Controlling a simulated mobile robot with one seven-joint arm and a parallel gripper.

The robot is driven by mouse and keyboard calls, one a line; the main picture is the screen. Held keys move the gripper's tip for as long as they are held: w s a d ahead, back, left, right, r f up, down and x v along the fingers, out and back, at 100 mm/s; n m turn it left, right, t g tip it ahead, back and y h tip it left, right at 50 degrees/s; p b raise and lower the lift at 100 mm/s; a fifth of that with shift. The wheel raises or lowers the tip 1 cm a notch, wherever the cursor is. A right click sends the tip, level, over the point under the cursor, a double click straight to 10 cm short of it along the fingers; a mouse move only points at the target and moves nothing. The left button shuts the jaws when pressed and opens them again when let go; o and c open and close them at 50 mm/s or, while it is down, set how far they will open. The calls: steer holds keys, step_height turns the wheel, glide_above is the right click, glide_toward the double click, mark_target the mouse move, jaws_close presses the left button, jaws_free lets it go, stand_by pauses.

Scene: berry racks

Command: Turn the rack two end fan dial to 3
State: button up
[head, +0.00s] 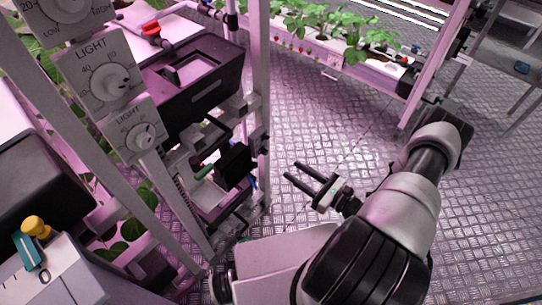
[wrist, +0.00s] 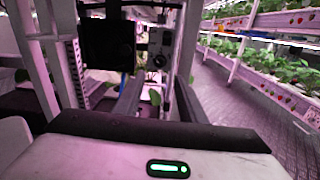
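My gripper (head: 291,171) is open and empty over the floor aisle in the head view, its fingers pointing left toward the rack. In the wrist view its two fingers (wrist: 160,98) stand apart with nothing between them. Beyond them is a small grey panel (wrist: 160,48) with a round dial; its label is too small to read. In the head view a dial panel (head: 72,14) marked LOW and HIGH is cut off at the top left. Below it are two dial panels marked LIGHT (head: 91,52). I cannot make out a panel marked fan.
Rack posts (head: 261,70) stand close by. Strawberry plants (head: 335,28) line the far rack. The metal floor (head: 340,110) is clear.

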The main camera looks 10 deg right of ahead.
mark_target(266, 153)
steer(key=x, duration=1.1)
steer(key=shift+a+b, duration=0.1)
steer(key=shift+b, duration=0.25)
jaws_close()
